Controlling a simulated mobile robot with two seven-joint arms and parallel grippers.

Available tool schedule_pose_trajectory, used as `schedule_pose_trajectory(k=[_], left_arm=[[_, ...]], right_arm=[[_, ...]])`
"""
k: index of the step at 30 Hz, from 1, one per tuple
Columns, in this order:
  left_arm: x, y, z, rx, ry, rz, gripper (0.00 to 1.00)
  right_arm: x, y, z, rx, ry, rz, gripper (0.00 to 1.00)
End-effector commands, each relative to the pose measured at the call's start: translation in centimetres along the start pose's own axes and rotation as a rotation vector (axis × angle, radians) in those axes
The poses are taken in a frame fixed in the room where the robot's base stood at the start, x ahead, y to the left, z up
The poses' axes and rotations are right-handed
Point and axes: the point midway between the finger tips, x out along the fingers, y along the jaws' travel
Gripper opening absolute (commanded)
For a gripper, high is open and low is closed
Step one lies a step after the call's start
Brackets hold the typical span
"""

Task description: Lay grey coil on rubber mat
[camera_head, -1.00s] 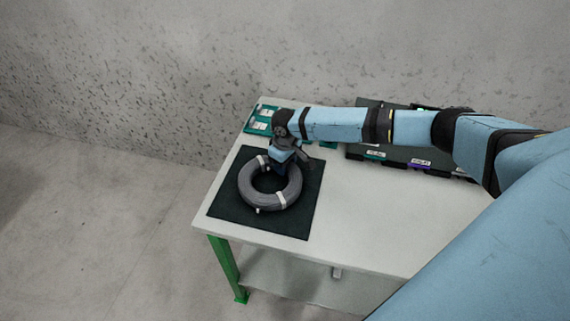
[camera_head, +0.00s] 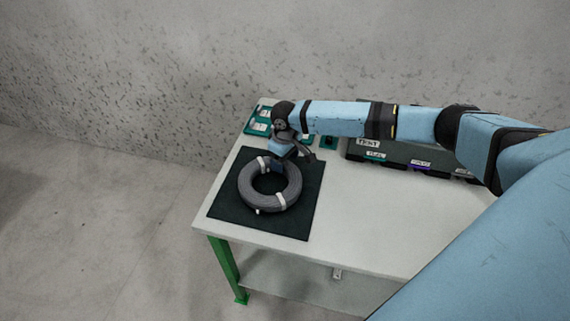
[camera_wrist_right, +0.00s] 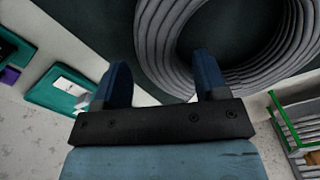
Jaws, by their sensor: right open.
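The grey coil (camera_head: 262,203) lies flat on the black rubber mat (camera_head: 226,206), bound with several white ties. It shows large in the right wrist view (camera_wrist_right: 172,50), with the dark mat (camera_wrist_right: 115,30) around it. My right gripper (camera_head: 280,163) is at the far side of the coil, by its upper rim. In the right wrist view its two blue fingers (camera_wrist_right: 158,80) are apart with nothing between them, and the coil is just beyond them. Whether the fingers touch the coil cannot be told. My left gripper is in neither current view.
A teal tray (camera_head: 258,124) with pale items stands at the table's far left corner. A dark rack marked TEST (camera_head: 368,143), with labelled bins, stands along the back behind my right arm. The white tabletop (camera_head: 370,215) right of the mat is clear.

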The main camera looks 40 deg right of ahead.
Motion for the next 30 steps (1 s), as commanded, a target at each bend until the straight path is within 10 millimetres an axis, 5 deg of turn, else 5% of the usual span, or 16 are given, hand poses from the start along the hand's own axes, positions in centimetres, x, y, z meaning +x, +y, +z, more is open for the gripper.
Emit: schedule_pose_trajectory(k=[12,30], left_arm=[[-0.2,0.0,-0.2,0.004,0.002,0.000,0.43],[-0.2,0.0,-0.2,0.006,0.002,0.000,0.43]], right_arm=[[-8.2,0.1,0.0,0.001,0.002,0.000,0.66],[-9.2,0.0,0.0,0.001,0.000,0.000,0.66]])
